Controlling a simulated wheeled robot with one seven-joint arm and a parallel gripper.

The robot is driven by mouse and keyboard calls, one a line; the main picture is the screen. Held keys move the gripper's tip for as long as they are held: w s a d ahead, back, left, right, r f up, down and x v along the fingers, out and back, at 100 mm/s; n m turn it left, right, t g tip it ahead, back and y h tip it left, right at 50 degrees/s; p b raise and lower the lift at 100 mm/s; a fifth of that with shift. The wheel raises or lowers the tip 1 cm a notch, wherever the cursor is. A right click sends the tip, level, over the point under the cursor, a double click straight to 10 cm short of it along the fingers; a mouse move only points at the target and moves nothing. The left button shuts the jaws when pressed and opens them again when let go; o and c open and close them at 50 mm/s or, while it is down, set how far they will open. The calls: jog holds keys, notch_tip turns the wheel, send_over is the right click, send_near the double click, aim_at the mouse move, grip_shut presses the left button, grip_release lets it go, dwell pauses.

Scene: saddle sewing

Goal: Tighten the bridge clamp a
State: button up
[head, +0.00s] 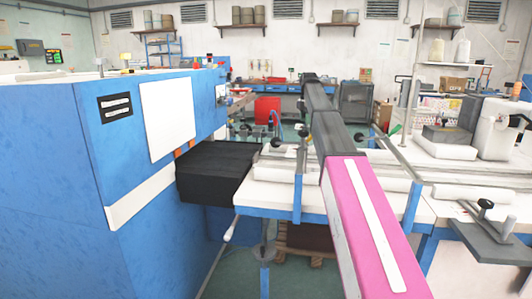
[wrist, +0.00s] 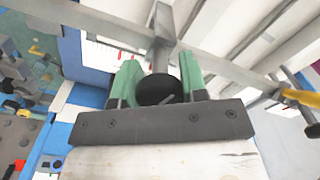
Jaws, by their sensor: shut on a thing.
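In the wrist view my gripper (wrist: 157,76) has its two green fingers on either side of a round black knob (wrist: 158,91), shut on it. The knob sits on a short grey metal stem that meets a long grey clamp bar (wrist: 222,62). In the head view my pink and grey arm reaches away over the white table, and my gripper cannot be made out. Black clamp knobs (head: 275,139) show left of the arm. I cannot tell which clamp is a.
A big blue machine (head: 150,210) stands on the left, with a black block (head: 212,172) between it and the white table (head: 262,200). Blue clamp posts (head: 413,205) rise at the table front. A white sewing machine (head: 492,130) stands at right.

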jog(key=shift+m, duration=1.2)
jog(key=shift+m, duration=1.3)
jog(key=shift+m, duration=1.2)
